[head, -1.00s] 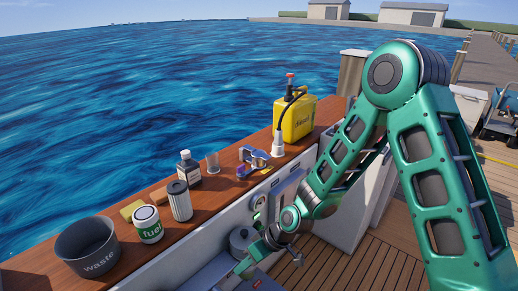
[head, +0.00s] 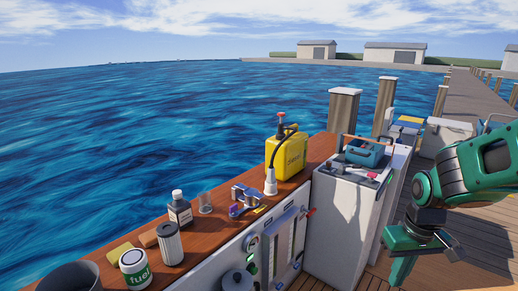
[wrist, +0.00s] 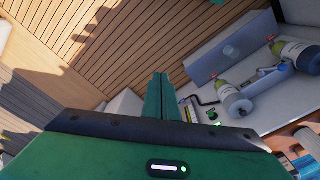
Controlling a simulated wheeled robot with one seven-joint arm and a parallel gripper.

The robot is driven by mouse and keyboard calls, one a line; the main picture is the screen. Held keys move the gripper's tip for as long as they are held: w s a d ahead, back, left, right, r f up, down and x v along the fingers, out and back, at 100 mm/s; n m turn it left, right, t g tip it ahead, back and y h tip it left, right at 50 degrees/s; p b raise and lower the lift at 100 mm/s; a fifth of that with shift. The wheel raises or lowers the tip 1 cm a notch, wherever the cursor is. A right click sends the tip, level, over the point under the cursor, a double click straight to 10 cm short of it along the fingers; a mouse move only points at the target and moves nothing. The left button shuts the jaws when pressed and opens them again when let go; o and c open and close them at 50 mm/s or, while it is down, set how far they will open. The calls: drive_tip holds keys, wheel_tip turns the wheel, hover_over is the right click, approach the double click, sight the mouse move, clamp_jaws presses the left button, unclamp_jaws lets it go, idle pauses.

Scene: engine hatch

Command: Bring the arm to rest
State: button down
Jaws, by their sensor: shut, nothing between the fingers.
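My green arm (head: 470,170) shows at the right edge in the head view, raised over the wooden deck with its links folded back toward the right. The hand at its end points down beside the white cabinet, and its lower part leaves the picture at the bottom. In the wrist view my gripper (wrist: 160,95) has its two green fingers together with nothing between them. It is clear of the objects on the ledge.
The wooden ledge (head: 225,228) on the left bears a yellow diesel can (head: 288,155), a blue-grey tool (head: 245,198), a dark bottle (head: 180,210), a white filter (head: 170,243), a fuel tin (head: 135,268) and a dark bucket (head: 72,278). A white cabinet (head: 340,220) bears a blue toolbox (head: 365,152).

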drive_tip(key=s+d+r+m, duration=0.3)
drive_tip(key=s+d, duration=0.1)
drive_tip(key=s, duration=0.4)
drive_tip(key=s+d+r+m, duration=0.3)
drive_tip(key=s, duration=0.5)
drive_tip(key=shift+d+r+m+g, duration=0.3)
drive_tip(key=shift+d+r+g, duration=0.05)
drive_tip(key=shift+g, duration=0.05)
drive_tip(key=shift+w+f, duration=0.25)
drive_tip(key=shift+w, duration=0.4)
idle(0.9)
